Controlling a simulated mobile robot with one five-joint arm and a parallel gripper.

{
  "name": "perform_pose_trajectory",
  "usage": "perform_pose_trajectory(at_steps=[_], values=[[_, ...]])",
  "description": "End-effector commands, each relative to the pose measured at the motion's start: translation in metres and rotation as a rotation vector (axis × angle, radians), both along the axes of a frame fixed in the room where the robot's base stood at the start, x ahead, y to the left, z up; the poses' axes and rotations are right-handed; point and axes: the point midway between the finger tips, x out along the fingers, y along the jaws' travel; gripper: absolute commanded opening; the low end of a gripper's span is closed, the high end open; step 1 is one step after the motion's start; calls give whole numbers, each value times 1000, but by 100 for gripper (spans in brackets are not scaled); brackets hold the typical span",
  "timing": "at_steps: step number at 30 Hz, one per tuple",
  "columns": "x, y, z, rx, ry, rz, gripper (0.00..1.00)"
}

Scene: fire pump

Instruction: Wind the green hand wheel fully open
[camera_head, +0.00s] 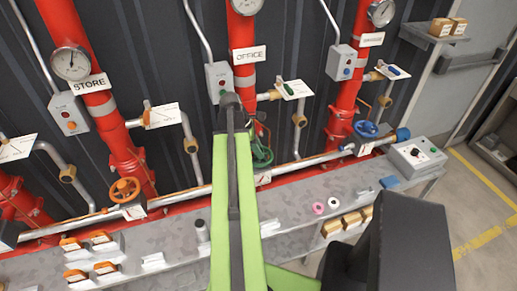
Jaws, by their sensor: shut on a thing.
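The green hand wheel (263,157) is on the valve at the foot of the middle red pipe, under the OFFICE sign (249,55). My green arm rises in front of it and covers its left side. My gripper (256,128) shows only as a small dark part beside the arm, at the upper edge of the wheel. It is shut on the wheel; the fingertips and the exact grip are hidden.
An orange hand wheel (125,190) is at left and a blue hand wheel (367,129) at right. A grey pipe (190,197) runs below the wheels. The grey bench (290,213) holds small blocks, rings and a control box (416,156).

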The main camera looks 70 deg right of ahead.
Motion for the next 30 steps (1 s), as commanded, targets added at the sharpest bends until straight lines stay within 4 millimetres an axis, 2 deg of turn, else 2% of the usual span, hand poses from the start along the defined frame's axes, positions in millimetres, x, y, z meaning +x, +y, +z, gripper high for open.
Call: perform_pose_trajectory(at_steps=[5,12,15,22,23,26,30], values=[[0,4,0,4,-4,80,0],[-3,6,0,1,-5,561,0],[-2,4,0,2,-5,670,0],[0,3,0,5,-4,700,0],[0,3,0,5,-4,700,35],[0,3,0,4,-4,699,48],[-1,2,0,3,-3,698,50]])
